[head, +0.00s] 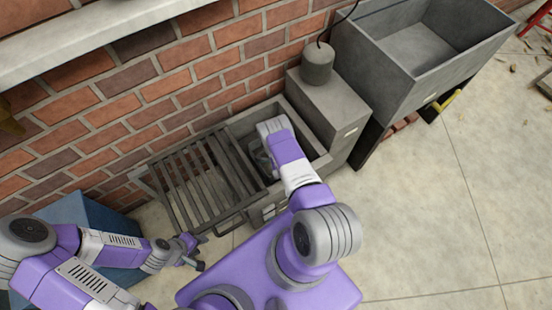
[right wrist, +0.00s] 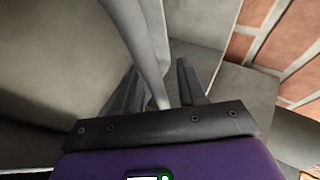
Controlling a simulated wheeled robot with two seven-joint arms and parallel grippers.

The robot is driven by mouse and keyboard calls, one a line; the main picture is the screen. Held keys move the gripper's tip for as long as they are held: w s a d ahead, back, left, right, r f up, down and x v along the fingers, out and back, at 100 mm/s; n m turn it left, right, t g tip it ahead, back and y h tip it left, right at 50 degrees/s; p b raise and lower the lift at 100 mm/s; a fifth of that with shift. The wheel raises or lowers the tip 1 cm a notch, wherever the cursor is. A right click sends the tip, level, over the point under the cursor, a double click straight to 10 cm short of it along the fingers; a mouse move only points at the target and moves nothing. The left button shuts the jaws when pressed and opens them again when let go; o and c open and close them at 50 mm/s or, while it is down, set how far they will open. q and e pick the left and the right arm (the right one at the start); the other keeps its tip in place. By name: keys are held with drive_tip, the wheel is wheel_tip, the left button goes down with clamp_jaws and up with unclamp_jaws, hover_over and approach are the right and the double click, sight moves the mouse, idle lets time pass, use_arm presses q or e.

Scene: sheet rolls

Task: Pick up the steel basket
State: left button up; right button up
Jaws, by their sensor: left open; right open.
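A slatted grey steel frame (head: 195,185), which looks like the steel basket, lies against the brick wall, with a bar handle at its front edge. My right arm reaches down into the grey trough just right of the slats, and its gripper is mostly hidden there in the head view. In the right wrist view my right gripper (right wrist: 157,85) is open, with a pale grey bar (right wrist: 145,45) running down between its fingers; contact cannot be told. My left gripper (head: 192,250) is open and empty, just in front of the slatted frame's near left corner.
A grey block with a round canister (head: 317,62) on top stands right of the trough. A large grey open sink (head: 425,40) is at the back right. A blue box (head: 90,215) stands at the left.

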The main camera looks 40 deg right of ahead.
clamp_jaws()
drive_tip(key=shift+r, duration=0.1)
idle(1.3)
